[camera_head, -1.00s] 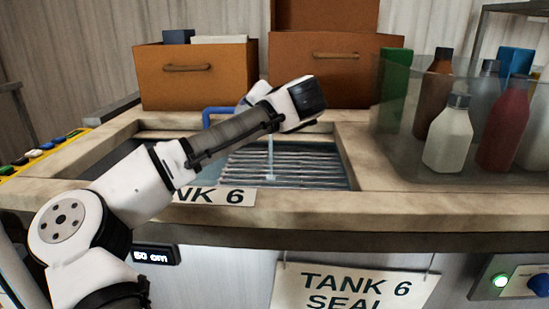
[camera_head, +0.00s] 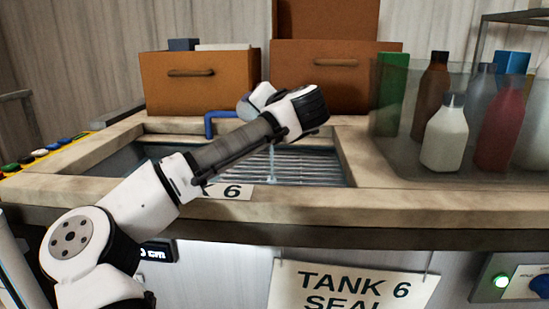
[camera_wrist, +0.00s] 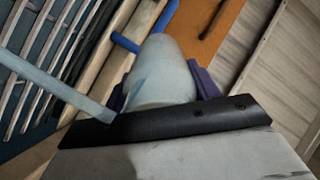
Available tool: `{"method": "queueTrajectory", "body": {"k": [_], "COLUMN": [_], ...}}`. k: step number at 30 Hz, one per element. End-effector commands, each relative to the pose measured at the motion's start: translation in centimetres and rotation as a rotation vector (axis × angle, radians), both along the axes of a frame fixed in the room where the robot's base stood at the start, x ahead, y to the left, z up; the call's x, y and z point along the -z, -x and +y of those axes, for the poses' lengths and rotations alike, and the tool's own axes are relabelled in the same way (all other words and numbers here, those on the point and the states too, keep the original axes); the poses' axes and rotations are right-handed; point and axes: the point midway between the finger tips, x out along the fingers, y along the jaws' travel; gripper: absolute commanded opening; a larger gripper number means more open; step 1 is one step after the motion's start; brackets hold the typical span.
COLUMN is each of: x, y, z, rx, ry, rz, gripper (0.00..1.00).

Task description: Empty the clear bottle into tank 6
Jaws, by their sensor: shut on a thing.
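The clear bottle (camera_wrist: 162,65) is held between the purple fingers of my gripper (camera_wrist: 161,88) in the wrist view. It is tilted, and its mouth is hidden behind the black bar. A pale stream (camera_wrist: 55,85) runs from beside that bar toward the tank's slats. In the head view the stream (camera_head: 272,160) falls thinly into tank 6 (camera_head: 340,150), which has a slatted rack inside. A greyish rounded end of the bottle (camera_head: 245,108) shows behind my arm; the fingers are hidden there. The tank 6 rim label (camera_head: 232,191) is partly covered by my arm.
Two orange drawer boxes (camera_head: 200,92) (camera_head: 330,95) stand behind the tank, with a blue pipe (camera_head: 210,124) in front. A clear bin (camera_head: 390,165) of several bottles stands at the right. A tank 6 seal sign (camera_head: 345,288) hangs below.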

Motion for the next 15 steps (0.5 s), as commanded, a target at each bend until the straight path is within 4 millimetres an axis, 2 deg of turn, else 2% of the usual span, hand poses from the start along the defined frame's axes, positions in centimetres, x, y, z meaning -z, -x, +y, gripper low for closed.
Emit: {"method": "queueTrajectory", "body": {"k": [15], "x": [-0.35], "y": [-0.26], "z": [0.22], "rx": [0.002], "ry": [-0.024], "rz": [-0.046], "gripper": [0.23]}}
